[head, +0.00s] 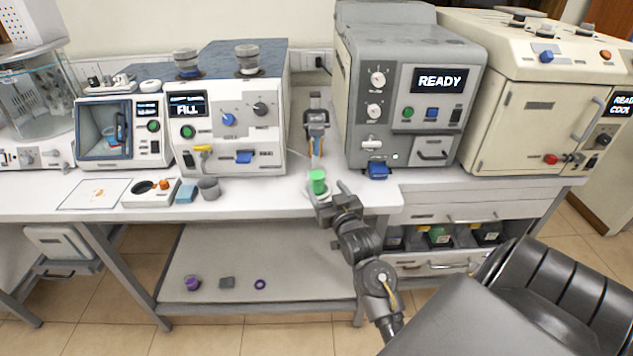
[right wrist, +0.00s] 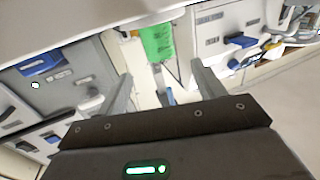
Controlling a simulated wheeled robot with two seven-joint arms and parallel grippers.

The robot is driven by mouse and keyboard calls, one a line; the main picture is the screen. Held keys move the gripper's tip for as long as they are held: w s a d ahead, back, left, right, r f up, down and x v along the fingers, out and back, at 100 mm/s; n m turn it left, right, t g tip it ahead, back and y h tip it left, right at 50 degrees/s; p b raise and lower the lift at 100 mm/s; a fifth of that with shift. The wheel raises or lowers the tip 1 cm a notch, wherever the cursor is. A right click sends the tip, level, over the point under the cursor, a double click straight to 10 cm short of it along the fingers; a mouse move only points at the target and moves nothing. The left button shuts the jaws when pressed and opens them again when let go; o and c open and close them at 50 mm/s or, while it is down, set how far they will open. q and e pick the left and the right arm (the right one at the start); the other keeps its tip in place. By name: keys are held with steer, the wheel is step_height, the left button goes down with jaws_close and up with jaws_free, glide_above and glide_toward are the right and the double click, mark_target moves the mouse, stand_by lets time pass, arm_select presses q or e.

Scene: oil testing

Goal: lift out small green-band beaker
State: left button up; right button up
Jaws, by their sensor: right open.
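A small beaker with a bright green band (head: 318,181) stands near the front edge of the white counter, below a slim grey and orange device (head: 316,125). In the right wrist view the green thing (right wrist: 157,42) shows at the top, beyond and between the fingertips. My right gripper (head: 328,191) is just in front of the beaker at the counter's edge. It is open, and in the right wrist view its two fingers (right wrist: 163,75) are apart with nothing held between them. My left gripper is out of view.
A white machine reading FILL (head: 230,110) stands left and a grey machine reading READY (head: 410,90) right of the device. A grey cup (head: 209,188) and a blue block (head: 186,193) sit on the left counter. Drawers (head: 440,262) lie below right.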

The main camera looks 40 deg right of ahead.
mark_target(320, 178)
steer(key=x, duration=0.2)
steer(key=shift+w+d+f, duration=0.1)
steer(key=shift+w+d, duration=0.05)
steer(key=shift+w, duration=0.35)
steer(key=p+x, duration=0.1)
steer(key=x, duration=0.1)
steer(key=p+x, duration=0.1)
steer(key=x, duration=0.2)
steer(key=shift+f, duration=0.25)
steer(key=c, duration=1.1)
steer(key=shift+c, duration=0.2)
steer(key=shift+r, duration=0.15)
steer(key=shift+r+b, duration=0.3)
steer(key=shift+r, duration=0.25)
step_height(320, 178, up, 2)
steer(key=shift+r+b, duration=0.1)
steer(key=shift+b, duration=0.2)
steer(key=b+v, duration=0.3)
steer(key=v, duration=1.5)
